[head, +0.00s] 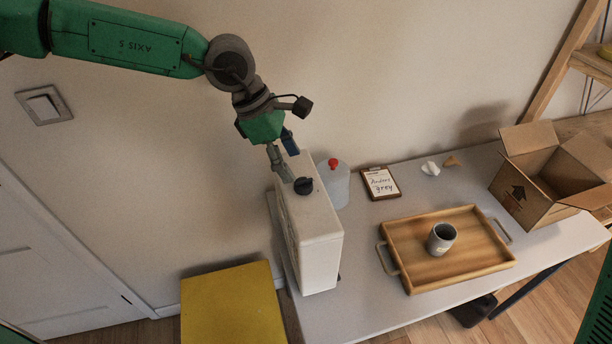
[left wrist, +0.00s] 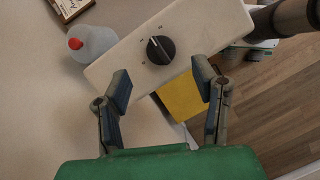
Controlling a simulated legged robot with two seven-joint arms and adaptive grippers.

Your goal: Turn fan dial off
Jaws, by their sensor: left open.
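The fan (head: 315,235) is a white box-shaped unit standing upright at the left end of the table. Its black dial (head: 304,186) sits on the top face. In the left wrist view the dial (left wrist: 160,50) shows a light pointer line and small marks around it. My left gripper (head: 286,163) is open and empty just above and behind the dial. In the left wrist view its fingers (left wrist: 164,90) are spread on either side, short of the dial, and do not touch it. My right gripper is not in view.
A bottle with a red cap (head: 335,185) stands close beside the fan. A clipboard (head: 380,183), a wooden tray (head: 400,270) with a grey mug (head: 441,239), and an open cardboard box (head: 520,195) are farther right. A yellow surface (head: 232,305) lies left of the table (head: 370,325).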

